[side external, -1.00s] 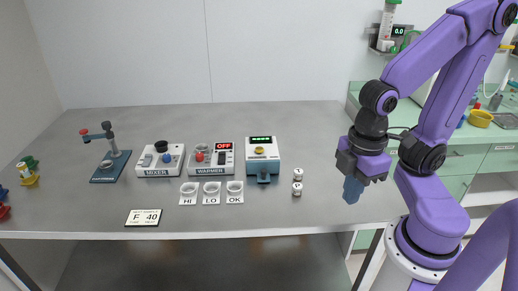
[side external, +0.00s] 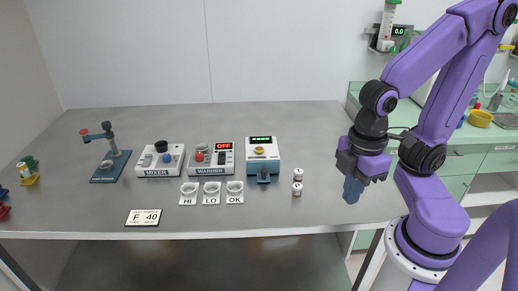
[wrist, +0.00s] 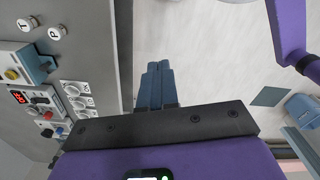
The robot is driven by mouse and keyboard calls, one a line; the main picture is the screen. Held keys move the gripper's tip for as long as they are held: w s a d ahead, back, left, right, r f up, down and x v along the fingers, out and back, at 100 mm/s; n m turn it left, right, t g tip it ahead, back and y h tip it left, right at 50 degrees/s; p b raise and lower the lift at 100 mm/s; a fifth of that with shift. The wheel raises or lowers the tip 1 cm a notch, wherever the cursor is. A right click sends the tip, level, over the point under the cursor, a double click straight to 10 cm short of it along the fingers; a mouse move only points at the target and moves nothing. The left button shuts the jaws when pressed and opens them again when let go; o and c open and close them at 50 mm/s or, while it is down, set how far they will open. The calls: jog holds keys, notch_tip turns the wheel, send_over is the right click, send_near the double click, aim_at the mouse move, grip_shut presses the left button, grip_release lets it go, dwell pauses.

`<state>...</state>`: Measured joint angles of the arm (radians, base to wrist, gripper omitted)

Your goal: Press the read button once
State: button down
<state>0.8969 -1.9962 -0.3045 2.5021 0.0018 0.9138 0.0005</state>
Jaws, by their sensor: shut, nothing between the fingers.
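The reader (side external: 262,165) is a white and blue-grey box with a green lit display, at the right end of the row of devices. A yellow round button (side external: 259,150) sits on its top face; I take it for the read button, but its lettering is too small to read. In the wrist view the reader (wrist: 36,64) shows at the left edge. My gripper (side external: 352,190) hangs to the right of the reader, near the table's right end, well apart from the button. Its blue fingers (wrist: 160,82) are shut together, empty, pointing down.
Two small white vials (side external: 297,182) stand between reader and gripper. A warmer (side external: 224,158) with a red OFF display and a mixer (side external: 150,165) stand left of the reader. HI, LO and OK cups (side external: 211,198) and an F 40 card (side external: 143,217) lie in front.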

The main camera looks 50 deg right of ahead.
dwell(0.7)
jog(key=w+a+f+m+t+y, duration=0.1)
jog(key=w+a+t, duration=0.15)
jog(key=w, duration=0.85)
jog(key=m+t+h, duration=0.2)
jog(key=m+t, duration=0.1)
jog(key=t, duration=0.4)
send_over(261, 150)
notch_tip(261, 150, down, 3)
jog(key=shift+g, duration=0.25)
jog(key=shift+f, duration=0.1)
jog(key=shift+f, duration=4.4)
